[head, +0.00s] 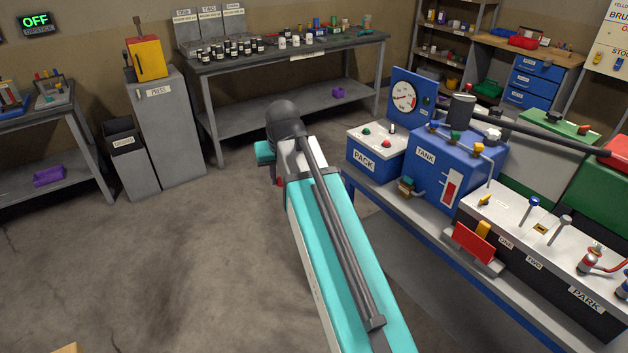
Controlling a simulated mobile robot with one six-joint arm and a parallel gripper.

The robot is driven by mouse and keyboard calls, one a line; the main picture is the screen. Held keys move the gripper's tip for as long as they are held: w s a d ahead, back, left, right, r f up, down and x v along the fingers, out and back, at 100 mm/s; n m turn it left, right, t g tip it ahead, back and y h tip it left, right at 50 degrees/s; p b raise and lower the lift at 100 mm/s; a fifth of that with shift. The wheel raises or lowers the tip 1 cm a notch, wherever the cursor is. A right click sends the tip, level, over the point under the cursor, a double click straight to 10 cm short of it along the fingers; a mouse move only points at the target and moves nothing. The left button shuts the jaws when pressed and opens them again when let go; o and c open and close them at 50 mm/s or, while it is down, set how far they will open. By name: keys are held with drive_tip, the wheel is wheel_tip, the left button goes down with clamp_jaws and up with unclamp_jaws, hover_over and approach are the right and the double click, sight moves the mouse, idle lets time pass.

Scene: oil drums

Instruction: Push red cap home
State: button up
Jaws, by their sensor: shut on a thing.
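My teal arm runs up the middle of the head view to a dark grey joint. My gripper is not visible; it may be hidden behind the arm. A small red bit (278,181) shows at the arm's left edge, too small to identify. I cannot tell which red part is the red cap. A red knob (386,144) sits on the box marked PACK (371,161). A red plate (475,242) leans at the front of the white-topped unit marked PARK (541,228). A red-handled fitting (590,259) stands on that unit's top.
The blue TANK box (428,175) and a pressure gauge (404,96) stand on the right bench. A dark bar (560,133) crosses above it. A grey PRESS cabinet (165,125) and a back bench (270,55) with bottles stand behind.

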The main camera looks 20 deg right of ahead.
drive_tip(key=a+r+n, duration=0.1)
drive_tip(key=a+r, duration=0.1)
drive_tip(key=a, duration=0.6)
drive_tip(key=shift+n+y+b, duration=0.3)
drive_tip(key=shift+n, duration=0.1)
drive_tip(key=shift+a, duration=0.15)
